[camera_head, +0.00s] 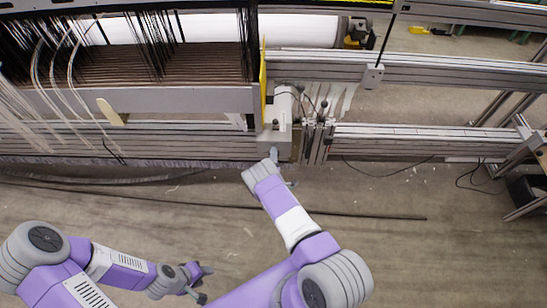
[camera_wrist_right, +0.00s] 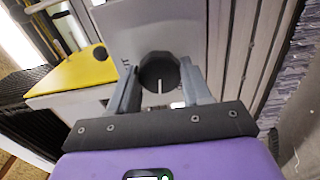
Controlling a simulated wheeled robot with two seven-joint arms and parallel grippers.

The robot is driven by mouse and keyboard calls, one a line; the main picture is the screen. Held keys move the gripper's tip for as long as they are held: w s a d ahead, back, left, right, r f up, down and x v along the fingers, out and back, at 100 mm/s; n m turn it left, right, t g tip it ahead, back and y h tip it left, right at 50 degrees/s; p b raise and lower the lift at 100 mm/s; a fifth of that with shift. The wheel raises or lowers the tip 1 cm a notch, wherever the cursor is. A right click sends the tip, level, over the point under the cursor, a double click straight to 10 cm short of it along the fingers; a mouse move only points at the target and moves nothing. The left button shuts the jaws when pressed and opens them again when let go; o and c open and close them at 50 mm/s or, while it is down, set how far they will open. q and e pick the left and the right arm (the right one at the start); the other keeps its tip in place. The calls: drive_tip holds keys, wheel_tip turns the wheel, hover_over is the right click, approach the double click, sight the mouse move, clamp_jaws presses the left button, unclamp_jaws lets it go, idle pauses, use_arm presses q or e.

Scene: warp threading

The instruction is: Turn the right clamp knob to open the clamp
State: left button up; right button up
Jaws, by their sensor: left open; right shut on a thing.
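The clamp knob (camera_wrist_right: 160,70) is a round dark knob with a pale line on it, in front of a grey clamp block (camera_wrist_right: 145,25) in the right wrist view. My right gripper (camera_wrist_right: 158,88) has one finger on each side of the knob and is shut on it. In the head view my right gripper (camera_head: 277,162) is at the front of the pale clamp block (camera_head: 273,141), and the knob is hidden there. My left gripper (camera_head: 204,281) is open and empty, low over the floor side, away from the loom.
A yellow plate (camera_head: 263,75) stands upright beside the clamp; a yellow part (camera_wrist_right: 75,76) also shows left of my fingers. Metal rails (camera_head: 420,139) run to the right. Warp threads (camera_head: 130,68) hang at the upper left. The floor (camera_head: 400,245) at the front right is clear except for cables.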

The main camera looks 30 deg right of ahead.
drive_tip(key=n, duration=0.5)
drive_tip(key=shift+s+d+f+n, duration=0.1)
drive_tip(key=shift+s+n, duration=0.05)
drive_tip(key=shift+n, duration=0.15)
idle(0.5)
drive_tip(key=o, duration=1.1)
drive_tip(key=shift+c, duration=0.2)
drive_tip(key=p+v, duration=0.2)
drive_tip(key=v, duration=0.5)
drive_tip(key=shift+s+a, duration=0.2)
drive_tip(key=shift+a, duration=0.05)
drive_tip(key=shift+d, duration=0.1)
